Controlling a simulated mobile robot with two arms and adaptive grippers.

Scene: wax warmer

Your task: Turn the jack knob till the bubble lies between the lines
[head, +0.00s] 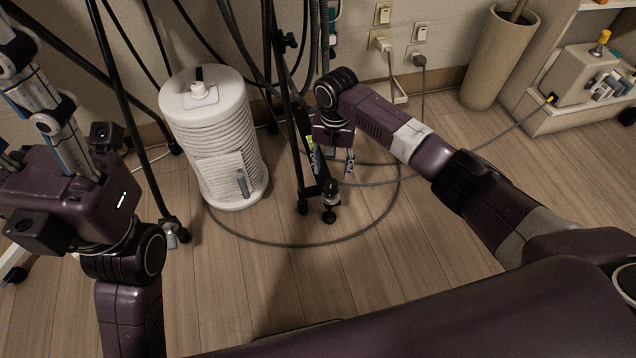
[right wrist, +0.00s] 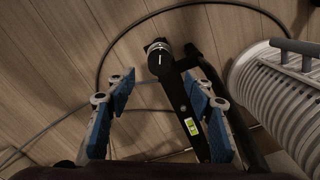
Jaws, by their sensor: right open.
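The jack knob (right wrist: 158,60) is a dark round knob with a pale pointer mark, at the end of a dark stand leg. In the head view the knob (head: 331,190) is low on the black stand. A small green-yellow level vial (right wrist: 190,127) sits on the leg, also seen in the head view (head: 311,143); its bubble is too small to place against the lines. My right gripper (right wrist: 158,90) is open, with blue-padded fingers either side of the leg and the knob beyond their tips. It points down in the head view (head: 334,163). My left gripper (head: 38,112) is raised at far left.
A white ribbed canister (head: 212,140) stands left of the stand. A grey cable (head: 300,244) loops over the wooden floor around the stand. Black poles and hanging cables crowd the back. A beige bin (head: 498,60) and a shelf unit stand at the right.

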